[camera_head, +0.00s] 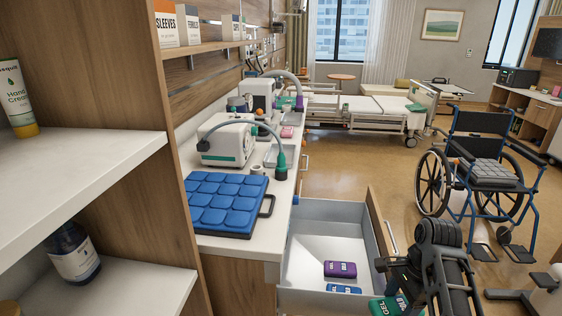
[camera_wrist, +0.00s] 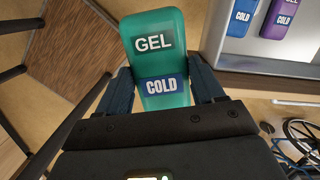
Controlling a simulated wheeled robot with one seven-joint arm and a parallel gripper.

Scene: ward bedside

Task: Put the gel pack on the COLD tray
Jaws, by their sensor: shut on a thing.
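A green gel pack (camera_wrist: 152,35) labelled GEL and COLD is held between the two fingers of my gripper (camera_wrist: 161,78) in the wrist view. In the head view the gel pack (camera_head: 383,308) shows at the bottom edge, partly cut off, with my gripper (camera_head: 397,284) beside the open drawer's right side. A shallow grey tray (camera_head: 283,157) lies on the counter behind the blue padded board. No COLD label can be read on any tray from here.
The open drawer (camera_head: 308,296) holds a purple pack (camera_head: 340,269) and a blue pack (camera_head: 343,289). A blue padded board (camera_head: 222,229) covers the near counter, with a white machine (camera_head: 222,141) behind it. A wheelchair (camera_head: 480,165) stands at the right. Shelves fill the left.

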